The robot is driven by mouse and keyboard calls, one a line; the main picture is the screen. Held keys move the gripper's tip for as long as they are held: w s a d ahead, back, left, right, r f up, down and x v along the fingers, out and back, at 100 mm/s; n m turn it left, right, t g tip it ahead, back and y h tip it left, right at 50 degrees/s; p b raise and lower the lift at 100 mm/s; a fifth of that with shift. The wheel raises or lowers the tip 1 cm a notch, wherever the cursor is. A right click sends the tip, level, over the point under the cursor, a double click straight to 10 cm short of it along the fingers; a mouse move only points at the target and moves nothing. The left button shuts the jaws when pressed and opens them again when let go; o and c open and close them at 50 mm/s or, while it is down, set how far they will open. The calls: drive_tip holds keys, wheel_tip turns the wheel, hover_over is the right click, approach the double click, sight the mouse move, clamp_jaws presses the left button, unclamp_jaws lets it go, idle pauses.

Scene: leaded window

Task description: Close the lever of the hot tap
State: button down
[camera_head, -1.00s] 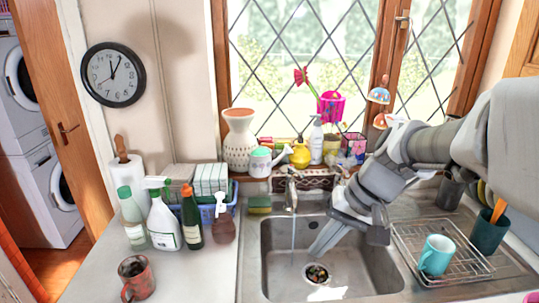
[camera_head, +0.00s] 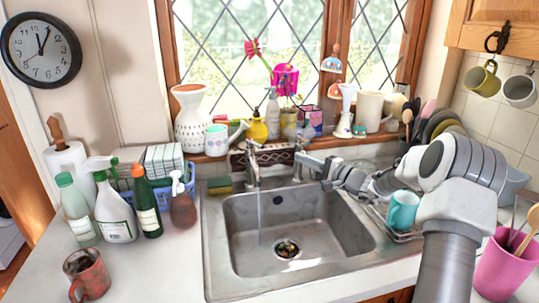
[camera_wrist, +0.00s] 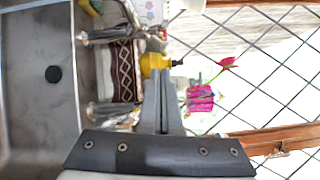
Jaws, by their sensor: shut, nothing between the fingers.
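Two metal taps stand at the back of the sink. The left tap (camera_head: 253,166) has a thin stream of water running from its spout; in the wrist view, which is turned sideways, this tap (camera_wrist: 108,37) is at the top, with a small red mark near its upper end. The right tap (camera_head: 301,150) is partly hidden by my gripper; in the wrist view it (camera_wrist: 108,113) is lower. My gripper (camera_head: 310,163) is shut and empty, at the right tap, its fingers (camera_wrist: 161,85) together. Whether it touches that tap I cannot tell.
The sink basin (camera_head: 235,232) is open below the taps. Bottles crowd the left counter. A teal mug (camera_head: 403,210) stands on the rack at the right.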

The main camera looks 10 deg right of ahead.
drive_tip(key=w+a+r+p, duration=0.1)
drive_tip(key=w+a, duration=0.6)
drive_tip(key=a, duration=0.1)
drive_tip(key=shift+w+a, duration=0.2)
drive_tip(key=shift+a+f, duration=0.1)
idle(0.4)
drive_tip(key=a+b, duration=0.1)
drive_tip(key=b, duration=0.1)
drive_tip(key=s+a+b, duration=0.1)
drive_tip(key=b, duration=0.2)
drive_tip(key=a+b, duration=0.1)
drive_tip(key=b, duration=0.2)
drive_tip(key=shift+s, duration=0.25)
drive_tip(key=shift+a, duration=0.1)
